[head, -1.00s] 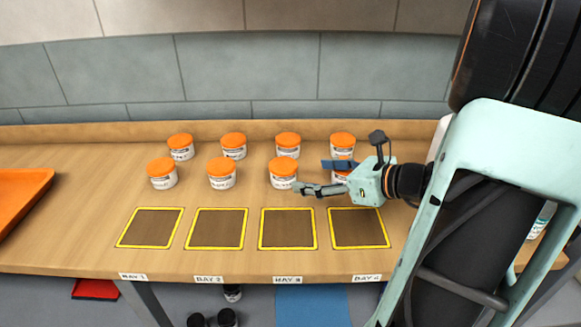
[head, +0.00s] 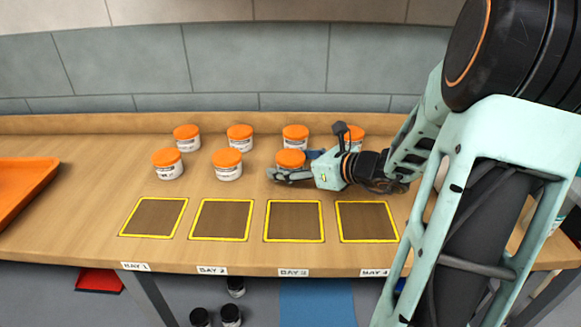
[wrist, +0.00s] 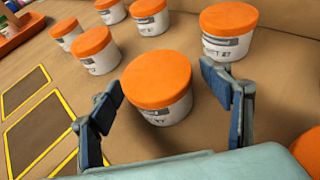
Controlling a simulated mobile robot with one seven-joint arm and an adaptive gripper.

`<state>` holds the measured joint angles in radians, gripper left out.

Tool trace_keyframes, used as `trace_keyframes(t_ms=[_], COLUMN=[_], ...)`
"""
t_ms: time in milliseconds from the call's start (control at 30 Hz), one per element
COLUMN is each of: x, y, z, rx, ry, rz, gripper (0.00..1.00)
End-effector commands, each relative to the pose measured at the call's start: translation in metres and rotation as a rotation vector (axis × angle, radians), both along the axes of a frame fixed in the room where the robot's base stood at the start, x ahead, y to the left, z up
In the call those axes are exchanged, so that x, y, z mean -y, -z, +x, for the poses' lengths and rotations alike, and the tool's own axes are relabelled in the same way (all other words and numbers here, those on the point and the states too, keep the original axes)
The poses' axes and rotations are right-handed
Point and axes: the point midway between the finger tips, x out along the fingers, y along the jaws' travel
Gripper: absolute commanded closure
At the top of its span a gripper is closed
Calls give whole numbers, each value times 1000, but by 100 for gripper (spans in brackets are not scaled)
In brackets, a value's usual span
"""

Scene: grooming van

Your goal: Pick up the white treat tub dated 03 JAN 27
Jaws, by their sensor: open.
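Several white treat tubs with orange lids stand upright in two rows on the wooden counter. My gripper (head: 297,165) is open around the third tub from the left in the front row (head: 289,159). In the wrist view this tub (wrist: 157,88) sits between the open fingers of my gripper (wrist: 165,82), with gaps at both sides. Its label is partly visible, but the date is too small to read. Behind the right finger stands another tub (wrist: 228,32), whose date ends in 27; its month is unclear. My gripper hides part of the front row's right end.
Other tubs stand at left in the front row (head: 228,165) and along the back (head: 240,139). Yellow-edged dark squares, including one (head: 293,221), lie empty along the counter front above bay labels. An orange tray (head: 22,188) is at far left. A tiled wall rises behind.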

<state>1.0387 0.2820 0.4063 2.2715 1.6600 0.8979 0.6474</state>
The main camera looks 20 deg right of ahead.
Motion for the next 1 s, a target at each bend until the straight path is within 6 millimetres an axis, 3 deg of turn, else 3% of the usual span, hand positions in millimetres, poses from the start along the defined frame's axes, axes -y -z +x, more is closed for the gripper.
trace_keyframes(t_ms=[167, 600, 1000], x=[0, 0, 1], y=[0, -1, -7], z=[0, 0, 1], rx=[0, 0, 1], ry=[0, 0, 0], rz=[0, 0, 0], gripper=[30, 77, 77])
